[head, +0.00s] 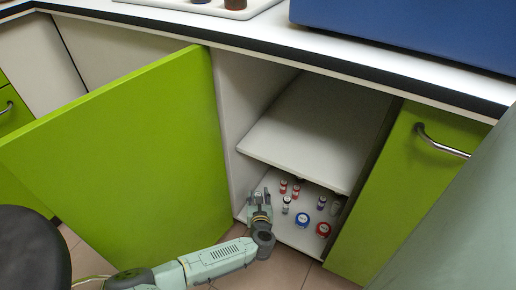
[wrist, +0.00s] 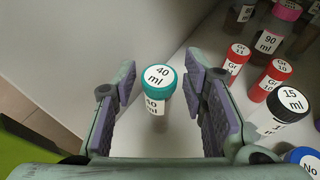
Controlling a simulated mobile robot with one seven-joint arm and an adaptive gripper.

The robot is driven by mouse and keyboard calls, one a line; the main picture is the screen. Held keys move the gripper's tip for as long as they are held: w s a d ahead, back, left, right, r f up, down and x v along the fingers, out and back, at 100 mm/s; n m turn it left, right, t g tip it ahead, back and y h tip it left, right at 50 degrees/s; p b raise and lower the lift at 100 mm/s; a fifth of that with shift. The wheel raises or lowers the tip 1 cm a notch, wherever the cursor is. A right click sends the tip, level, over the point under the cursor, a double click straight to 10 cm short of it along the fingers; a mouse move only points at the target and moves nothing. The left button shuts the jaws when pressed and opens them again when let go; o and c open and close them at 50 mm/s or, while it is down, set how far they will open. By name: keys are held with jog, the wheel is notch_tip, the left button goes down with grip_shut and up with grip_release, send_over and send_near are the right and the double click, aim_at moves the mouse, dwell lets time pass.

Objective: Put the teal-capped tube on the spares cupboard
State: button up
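The teal-capped tube (wrist: 158,88) stands upright on a pale surface in the wrist view, its cap labelled "40 ml". My gripper (wrist: 161,100) is open, with one finger to the left of the tube and one to the right. Gaps show on both sides of the tube. In the head view my gripper (head: 261,197) reaches into the lower left of an open cupboard (head: 297,118); I cannot make out the teal tube there. No label shows which cupboard is the spares cupboard.
Red-capped tubes (wrist: 238,54), a black-capped "15 ml" tube (wrist: 289,105) and a blue-capped container (wrist: 303,158) stand right of my gripper. The cupboard's middle shelf (head: 300,135) is empty where visible. Its green door (head: 125,155) hangs open to the left. A worktop (head: 250,35) runs above.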

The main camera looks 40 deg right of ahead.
jog(key=shift+r, duration=0.1)
jog(key=shift+s+a+r, duration=0.15)
jog(key=shift+s+r, duration=0.05)
jog(key=p+v, duration=0.2)
jog(key=v, duration=0.9)
jog(key=shift+s, duration=0.2)
jog(key=shift+a, duration=0.15)
